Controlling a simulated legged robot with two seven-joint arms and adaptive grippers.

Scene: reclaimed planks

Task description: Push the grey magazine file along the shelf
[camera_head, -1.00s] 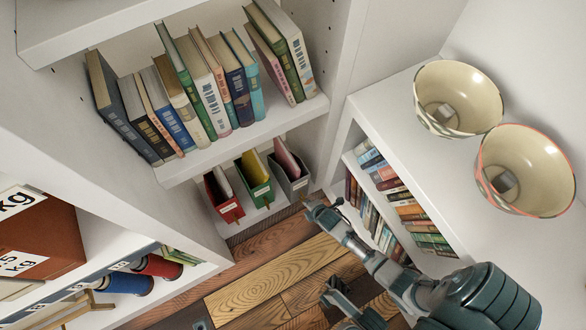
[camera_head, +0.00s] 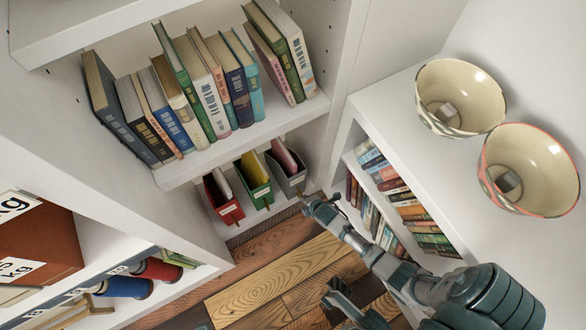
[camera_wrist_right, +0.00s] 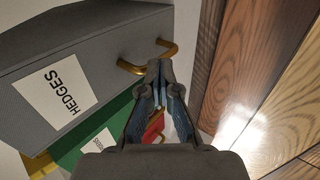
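The grey magazine file (camera_head: 286,170) stands at the right end of the low shelf in the head view, with a pink item inside. In the right wrist view its grey face (camera_wrist_right: 95,60) carries a white HEDGES label and a brass handle (camera_wrist_right: 148,58). My right gripper (camera_head: 310,203) is just in front of the file. In the wrist view its fingers (camera_wrist_right: 159,68) are together, with nothing seen between them, and the tips are close by the handle. I cannot tell whether they touch. Another dark gripper part (camera_head: 338,297), likely my left gripper, shows at the bottom, its opening unclear.
A green file (camera_head: 254,180) and a red file (camera_head: 223,197) stand to the left of the grey one. Shelf panels rise on both sides. Books (camera_head: 200,90) fill the shelf above. Two bowls (camera_head: 460,97) stand on the right cabinet. The plank floor (camera_head: 270,280) is open.

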